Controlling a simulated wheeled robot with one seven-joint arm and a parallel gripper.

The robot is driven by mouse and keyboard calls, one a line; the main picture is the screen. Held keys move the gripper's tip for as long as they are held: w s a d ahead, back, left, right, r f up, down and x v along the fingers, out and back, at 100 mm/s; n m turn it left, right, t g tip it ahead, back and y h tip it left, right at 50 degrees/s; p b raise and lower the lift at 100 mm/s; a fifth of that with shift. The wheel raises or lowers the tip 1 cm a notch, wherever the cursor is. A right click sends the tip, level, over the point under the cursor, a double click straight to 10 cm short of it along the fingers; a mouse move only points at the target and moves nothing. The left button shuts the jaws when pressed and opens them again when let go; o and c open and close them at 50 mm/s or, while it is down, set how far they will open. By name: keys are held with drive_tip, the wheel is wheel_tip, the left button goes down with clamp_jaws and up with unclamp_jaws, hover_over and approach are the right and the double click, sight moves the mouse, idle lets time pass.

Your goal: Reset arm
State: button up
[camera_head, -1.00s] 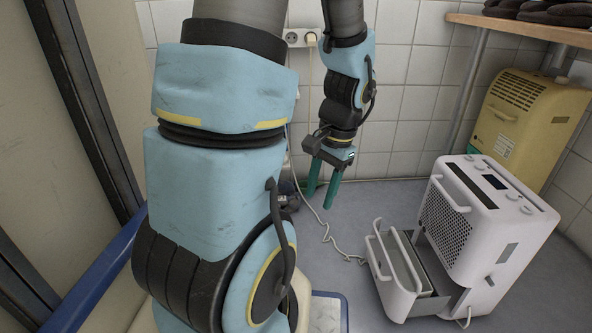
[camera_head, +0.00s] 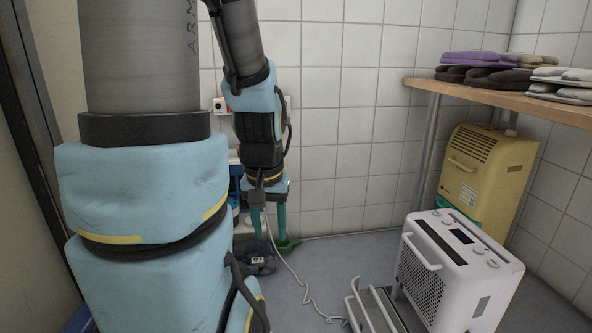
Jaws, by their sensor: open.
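My arm, light blue and grey, fills the left of the head view. My gripper (camera_head: 267,222) hangs at the arm's end with its two green fingers pointing down. The gripper is in front of the tiled wall, left of the white dehumidifier.
A white dehumidifier (camera_head: 456,262) stands on the floor at right, its tray (camera_head: 372,310) pulled out at the front. A yellow heater (camera_head: 486,175) is behind it, under a wooden shelf (camera_head: 510,97) with folded slippers or cloths. A cable runs across the floor.

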wheel_tip(320, 180, up, 45)
drive_tip(key=p, duration=4.3)
drive_tip(key=shift+f, duration=0.15)
